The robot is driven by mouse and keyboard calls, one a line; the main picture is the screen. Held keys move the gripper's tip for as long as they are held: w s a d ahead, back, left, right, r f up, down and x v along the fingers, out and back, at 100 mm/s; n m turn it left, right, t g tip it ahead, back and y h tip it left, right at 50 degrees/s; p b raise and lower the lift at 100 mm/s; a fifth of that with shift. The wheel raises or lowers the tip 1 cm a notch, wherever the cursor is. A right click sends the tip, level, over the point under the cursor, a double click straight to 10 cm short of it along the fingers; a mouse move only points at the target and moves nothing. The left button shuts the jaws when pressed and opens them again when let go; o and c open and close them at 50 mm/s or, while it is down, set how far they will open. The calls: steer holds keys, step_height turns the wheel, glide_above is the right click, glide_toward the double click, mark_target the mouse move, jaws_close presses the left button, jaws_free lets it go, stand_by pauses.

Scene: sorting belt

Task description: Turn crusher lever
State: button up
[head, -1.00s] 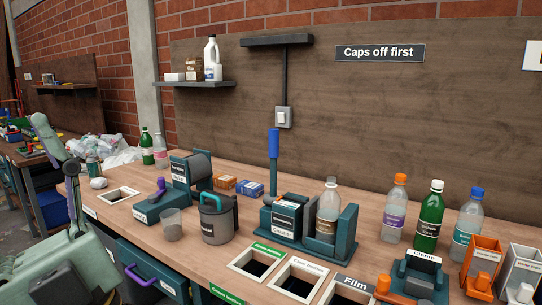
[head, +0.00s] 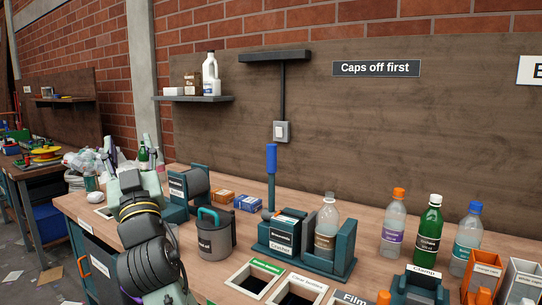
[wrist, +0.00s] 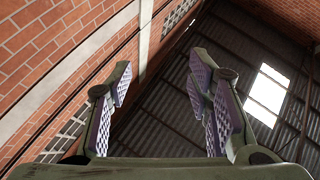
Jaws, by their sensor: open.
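The crusher (head: 283,238) is a dark teal machine on the bench, with a label on its front. Its lever (head: 271,160) stands upright at the back left, with a blue grip on a dark shaft. A clear capless bottle (head: 326,225) stands upright in the crusher's right part. My gripper (head: 127,145) is at the left of the head view, well left of the lever and apart from it. In the wrist view my gripper (wrist: 162,95) is open and empty, its purple pads spread, pointing up towards the roof.
A grey pot with a teal handle (head: 215,235) stands between my arm and the crusher. Capped bottles (head: 428,230) stand at the right. A shelf (head: 200,98) hangs at the upper left.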

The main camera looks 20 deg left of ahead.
steer(key=w+d+f+m+t+h, duration=0.2)
steer(key=w+m+t+h, duration=0.3)
steer(key=w, duration=0.6)
steer(key=m+g+h, duration=0.3)
steer(key=m+h, duration=0.4)
steer(key=h, duration=0.7)
glide_toward(270, 153)
steer(key=w, duration=0.1)
steer(key=w+p, duration=0.4)
steer(key=w, duration=0.5)
steer(key=shift+w+f, duration=0.15)
steer(key=shift+w+a+f, duration=0.1)
steer(key=shift+w, duration=0.55)
steer(key=shift+c, duration=0.3)
jaws_close()
